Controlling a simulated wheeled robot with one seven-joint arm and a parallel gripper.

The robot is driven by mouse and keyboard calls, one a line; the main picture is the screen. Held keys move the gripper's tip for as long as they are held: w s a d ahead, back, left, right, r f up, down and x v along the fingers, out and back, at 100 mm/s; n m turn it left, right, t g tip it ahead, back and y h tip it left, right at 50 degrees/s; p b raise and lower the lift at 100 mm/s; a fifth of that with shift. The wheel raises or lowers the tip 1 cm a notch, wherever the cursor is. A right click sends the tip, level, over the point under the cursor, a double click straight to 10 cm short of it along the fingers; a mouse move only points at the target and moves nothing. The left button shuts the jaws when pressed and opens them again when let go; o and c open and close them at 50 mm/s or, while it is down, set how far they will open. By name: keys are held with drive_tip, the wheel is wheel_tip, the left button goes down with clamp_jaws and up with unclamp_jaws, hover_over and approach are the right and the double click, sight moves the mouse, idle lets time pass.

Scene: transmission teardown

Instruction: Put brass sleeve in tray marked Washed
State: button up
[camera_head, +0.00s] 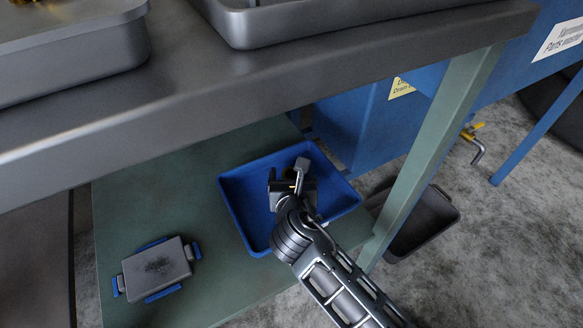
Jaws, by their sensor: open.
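My gripper (290,183) is over the blue tray (232,196) on the green lower shelf, its jaws open. A small brass-coloured spot shows by the gripper, but I cannot tell whether it is the brass sleeve or part of something else. The gripper and wrist hide much of the tray's inside. At the top left, a piece of a brass-coloured object (20,2) shows in a grey tray (75,50) on the upper bench, cut off by the picture edge. No label reading Washed is in view.
The upper bench edge (230,85) overhangs the shelf (180,200). A grey box with blue clips (157,270) lies left on the shelf. A green leg (432,150) stands right of my arm. A dark bin (425,225) is on the floor. A second grey tray (330,22) is on the bench.

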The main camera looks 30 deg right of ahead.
drive_tip(key=p+v, duration=0.2)
drive_tip(key=v, duration=0.7)
drive_tip(key=shift+s+a+p, duration=0.1)
drive_tip(key=shift+p, duration=0.25)
